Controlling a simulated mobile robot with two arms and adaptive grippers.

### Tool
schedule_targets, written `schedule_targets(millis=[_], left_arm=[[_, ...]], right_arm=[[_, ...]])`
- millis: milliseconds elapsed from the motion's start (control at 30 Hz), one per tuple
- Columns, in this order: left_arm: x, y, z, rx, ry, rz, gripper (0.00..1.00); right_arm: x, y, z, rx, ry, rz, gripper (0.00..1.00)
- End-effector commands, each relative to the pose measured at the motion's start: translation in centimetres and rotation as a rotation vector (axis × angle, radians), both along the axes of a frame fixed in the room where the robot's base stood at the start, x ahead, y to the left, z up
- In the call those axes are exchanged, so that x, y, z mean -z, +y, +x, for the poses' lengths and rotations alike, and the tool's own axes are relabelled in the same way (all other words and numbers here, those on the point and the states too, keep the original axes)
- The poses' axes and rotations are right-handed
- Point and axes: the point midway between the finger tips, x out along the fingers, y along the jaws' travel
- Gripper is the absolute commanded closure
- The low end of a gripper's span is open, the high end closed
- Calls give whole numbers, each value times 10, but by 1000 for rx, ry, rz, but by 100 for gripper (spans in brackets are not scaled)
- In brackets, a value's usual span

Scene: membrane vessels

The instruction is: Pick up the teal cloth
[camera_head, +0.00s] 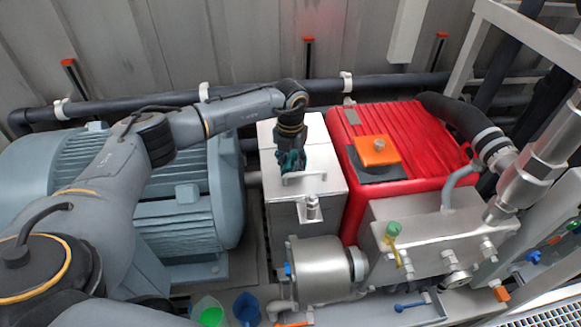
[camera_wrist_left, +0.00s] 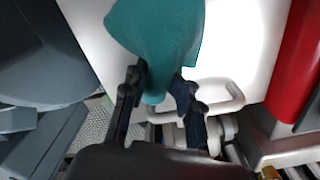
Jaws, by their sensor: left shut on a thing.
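The teal cloth (camera_wrist_left: 155,40) is pinched between the two dark fingers of my left gripper (camera_wrist_left: 158,98) in the left wrist view. Its wide part spreads out beyond the fingertips and a narrow end hangs between the fingers. In the head view my left gripper (camera_head: 291,165) is over the top of the pale metal box, near its handle, with dark teal showing around the fingers. I cannot tell whether the cloth still touches the box top. My right gripper is not in view.
The metal box (camera_head: 305,205) has a raised handle (camera_head: 304,176) close to the gripper. A red ribbed housing (camera_head: 400,135) stands to its right and a blue-grey motor (camera_head: 185,200) to its left. A dark pipe (camera_head: 240,91) runs behind. Steel fittings crowd the front.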

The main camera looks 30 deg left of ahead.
Motion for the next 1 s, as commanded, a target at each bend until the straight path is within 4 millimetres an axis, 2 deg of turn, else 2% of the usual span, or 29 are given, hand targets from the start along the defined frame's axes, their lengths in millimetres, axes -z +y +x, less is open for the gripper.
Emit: schedule_targets(millis=[33,167,433,700,1000], left_arm=[[7,-6,-4,8,12,-6,89],[-8,-5,-4,8,11,-6,92],[-66,-2,-2,4,6,-3,100],[-116,-1,-2,2,4,-1,100],[-118,-1,-2,1,4,0,100]], right_arm=[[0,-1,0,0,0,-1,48],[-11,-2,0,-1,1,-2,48],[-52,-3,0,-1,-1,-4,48],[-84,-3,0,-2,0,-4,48],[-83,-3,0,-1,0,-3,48]])
